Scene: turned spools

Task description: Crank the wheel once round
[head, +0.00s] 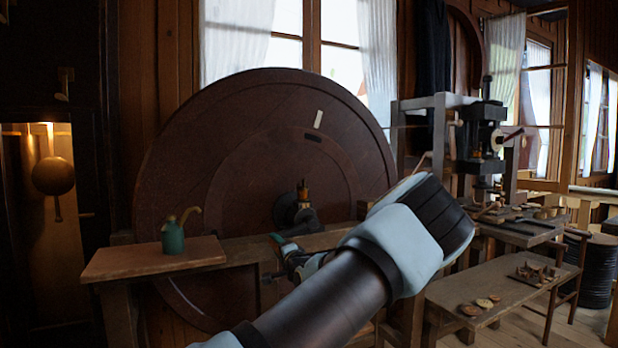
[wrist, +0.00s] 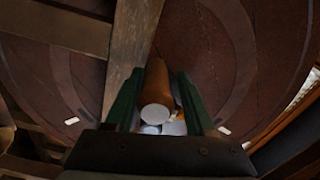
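The wheel (head: 200,150) is a large dark red-brown disc standing upright, with a pale mark near its upper right rim. Its dark hub (head: 287,209) has an orange-brown piece on it. My gripper (head: 283,244) is low beside the hub, partly hidden by my own arm. In the wrist view, a brown wooden cylinder with a pale round end, seemingly the crank handle (wrist: 157,92), lies between the green fingers of my gripper (wrist: 160,78). The fingers are apart, with a narrow gap at the right; contact on the left is unclear. The crank's arm is not clearly visible.
A wooden bench (head: 150,258) crosses in front of the wheel, with a green oil can (head: 172,238) on its left end. A press (head: 480,130) stands at right behind my arm. A low table (head: 500,285) with small wooden pieces is at lower right.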

